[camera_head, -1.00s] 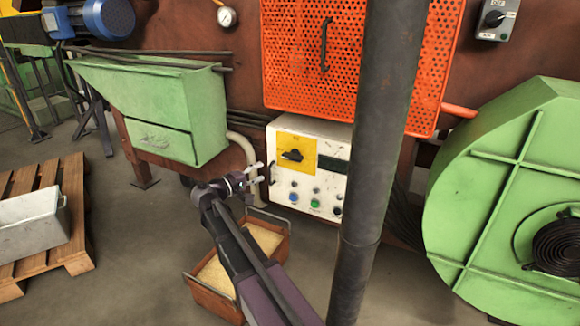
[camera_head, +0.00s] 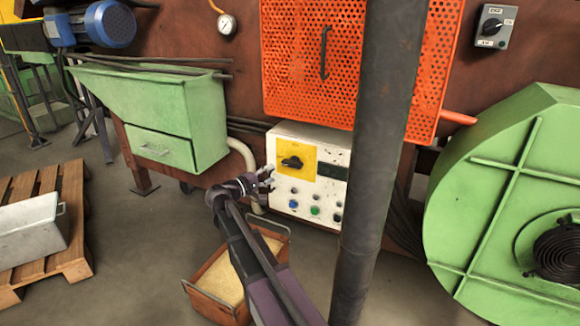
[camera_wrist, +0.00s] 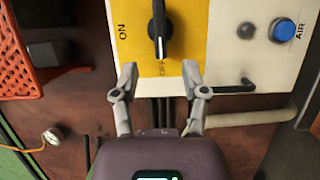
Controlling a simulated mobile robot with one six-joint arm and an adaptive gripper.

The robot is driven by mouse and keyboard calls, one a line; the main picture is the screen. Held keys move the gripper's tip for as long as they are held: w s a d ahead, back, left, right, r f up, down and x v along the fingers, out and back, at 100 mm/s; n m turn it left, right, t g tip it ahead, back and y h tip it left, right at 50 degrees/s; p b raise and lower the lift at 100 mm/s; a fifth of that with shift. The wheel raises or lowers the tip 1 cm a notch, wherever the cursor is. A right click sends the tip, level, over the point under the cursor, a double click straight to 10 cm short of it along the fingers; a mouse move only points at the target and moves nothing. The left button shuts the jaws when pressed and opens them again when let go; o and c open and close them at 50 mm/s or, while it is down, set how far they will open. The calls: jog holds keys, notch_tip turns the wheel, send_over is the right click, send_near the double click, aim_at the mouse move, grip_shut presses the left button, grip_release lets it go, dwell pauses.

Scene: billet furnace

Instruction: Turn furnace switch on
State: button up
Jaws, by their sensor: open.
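The furnace switch (camera_head: 291,162) is a black rotary knob on a yellow plate (camera_head: 304,153) of the white control panel (camera_head: 270,150). In the wrist view the knob (camera_wrist: 158,28) has its handle running up and down the picture, its lower end at a partly covered label that seems to read OFF. The ON label (camera_wrist: 122,31) is to its left. My gripper (camera_wrist: 158,78) is open and empty, its fingertips spread either side of the knob's lower end, just below it in the picture. In the head view my gripper (camera_head: 267,178) is at the panel's left edge; contact cannot be told.
A dark vertical pipe (camera_head: 375,150) stands just right of the panel. An orange perforated guard (camera_head: 290,60) is above it. A blue AIR button (camera_wrist: 283,30) shows in the wrist view. A brown crate (camera_head: 208,302) is on the floor under my arm, and a green blower (camera_head: 480,200) stands at right.

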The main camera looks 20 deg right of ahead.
aim_at(289, 166)
jog(key=x, duration=0.9)
jog(key=shift+d, duration=0.15)
grip_shut()
